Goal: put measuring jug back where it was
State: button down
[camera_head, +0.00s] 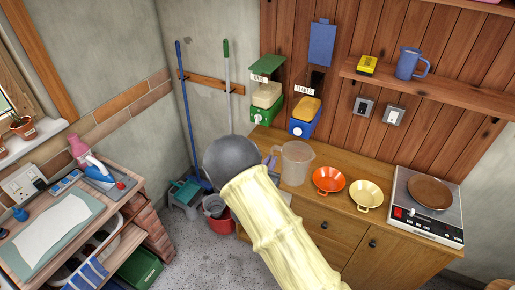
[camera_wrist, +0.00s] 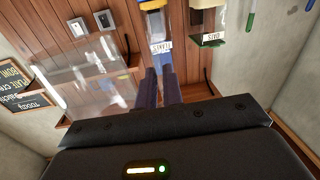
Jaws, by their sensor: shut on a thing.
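The measuring jug (camera_head: 297,163) is clear and upright, over the back left part of the wooden counter, left of the orange colander. I cannot tell whether its base touches the counter. My gripper (camera_head: 271,162) is at the jug's left side, with its dark blue fingers shut on the jug's handle; my arm hides part of it. In the wrist view the clear jug (camera_wrist: 92,82) fills the left side, and my gripper fingers (camera_wrist: 160,85) are close together beside it.
An orange colander (camera_head: 328,180) and a yellow colander (camera_head: 366,194) stand right of the jug. Green (camera_head: 264,95) and blue (camera_head: 305,117) dispensers hang behind. A blue jug (camera_head: 411,63) stands on the shelf.

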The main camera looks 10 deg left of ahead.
jog(key=s+d+f+n+y+b, duration=0.1)
jog(key=s+d+f+b, duration=0.3)
jog(key=d+f, duration=0.6)
jog(key=s+d+f+n+y+b, duration=0.2)
jog(key=s+d+f+b, duration=0.3)
jog(key=f, duration=1.3)
jog(key=s+d+y, duration=0.1)
jog(key=s+d, duration=0.2)
jog(key=d, duration=0.2)
jog(key=shift+s+t+y+b, duration=0.2)
jog(key=shift+t+y+b, duration=0.1)
jog(key=shift+d+f, duration=0.1)
jog(key=shift+f, duration=0.05)
